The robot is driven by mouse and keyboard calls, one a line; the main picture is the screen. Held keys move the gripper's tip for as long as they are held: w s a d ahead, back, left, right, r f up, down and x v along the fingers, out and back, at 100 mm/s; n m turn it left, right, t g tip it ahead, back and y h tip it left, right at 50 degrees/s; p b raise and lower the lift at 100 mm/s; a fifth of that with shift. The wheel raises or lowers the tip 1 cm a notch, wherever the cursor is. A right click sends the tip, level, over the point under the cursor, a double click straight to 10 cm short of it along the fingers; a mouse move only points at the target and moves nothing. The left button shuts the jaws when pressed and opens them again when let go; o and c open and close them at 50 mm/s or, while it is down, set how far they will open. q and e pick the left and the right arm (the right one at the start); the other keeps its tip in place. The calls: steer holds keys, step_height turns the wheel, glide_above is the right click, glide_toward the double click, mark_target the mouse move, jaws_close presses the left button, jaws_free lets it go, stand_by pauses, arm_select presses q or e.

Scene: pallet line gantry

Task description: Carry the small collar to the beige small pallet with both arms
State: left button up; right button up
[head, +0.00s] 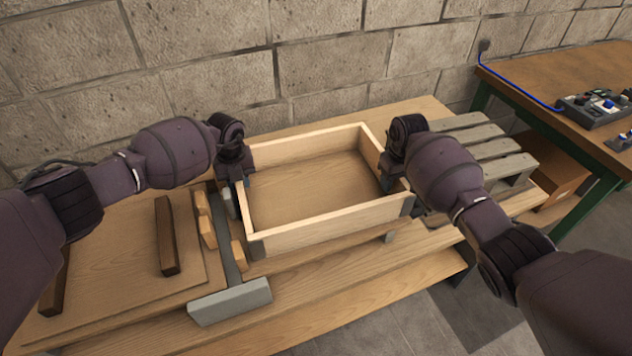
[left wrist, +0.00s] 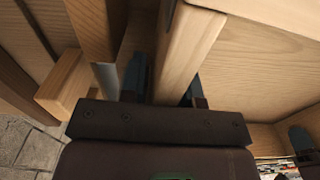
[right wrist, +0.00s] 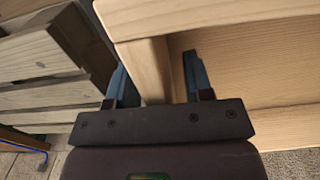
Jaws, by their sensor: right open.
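The small collar (head: 328,228), an open frame of pale wood, sits level on the bench. Its side walls show in the left wrist view (left wrist: 190,48) and the right wrist view (right wrist: 153,65). My left gripper (head: 238,178) straddles the left wall, a finger on each side; I cannot tell if it clamps the wood. My right gripper (head: 396,178) is open around the right wall, with a gap visible on the inner side. The beige small pallet (head: 490,148), with grey-beige slats, is just right of the collar, partly hidden by my right arm.
Left of the collar are a grey metal fixture (head: 230,302), small wood blocks and a dark wood bar (head: 167,235) on a board. A block wall (head: 330,65) stands behind. At the right is a green-legged table (head: 545,75) with a control box (head: 595,108) and blue cable.

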arm_select(q)
jaws_close()
arm_select(e)
steer(key=c, duration=0.6)
jaws_close()
arm_select(q)
steer(key=shift+r, duration=0.2)
arm_select(e)
steer(key=shift+w+r, duration=0.1)
steer(key=shift+r, duration=0.1)
